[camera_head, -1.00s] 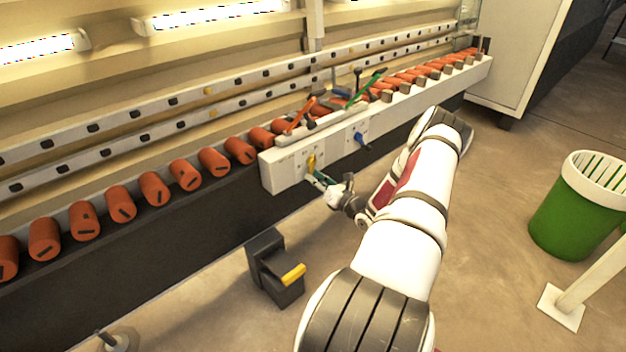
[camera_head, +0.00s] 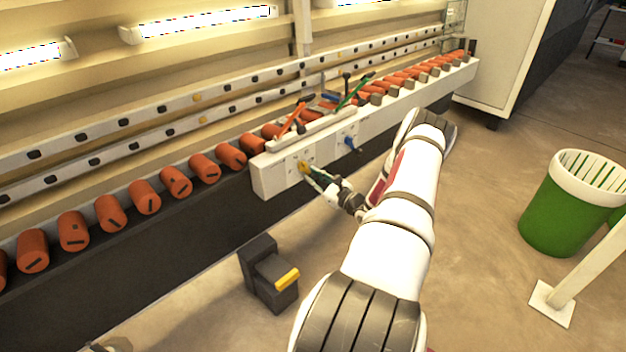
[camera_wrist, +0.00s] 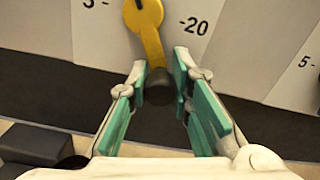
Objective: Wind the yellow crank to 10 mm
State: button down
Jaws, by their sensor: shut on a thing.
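The yellow crank (camera_wrist: 150,40) hangs down from its pivot on the white panel, tilted slightly right, in the wrist view. Its dark knob (camera_wrist: 158,92) is at the lower end. My gripper (camera_wrist: 165,85) has its green-padded fingers on either side of the knob and is shut on it. A "-20" mark (camera_wrist: 194,26) is right of the crank, and a partly cut-off mark is at upper left. The head view shows the yellow crank (camera_head: 304,167) small on the front of the panel (camera_head: 268,177), with my gripper (camera_head: 317,176) at it; the dial is unreadable there.
A blue crank (camera_head: 349,144) is to the right on the same panel. A black box with a yellow pedal (camera_head: 287,279) is on the floor below. A green bin (camera_head: 555,215) is at the right.

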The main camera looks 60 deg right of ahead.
jog(key=shift+d, duration=0.1)
dwell(0.4)
jog(key=c, duration=1.4)
grip_release()
jog(key=v, duration=1.2)
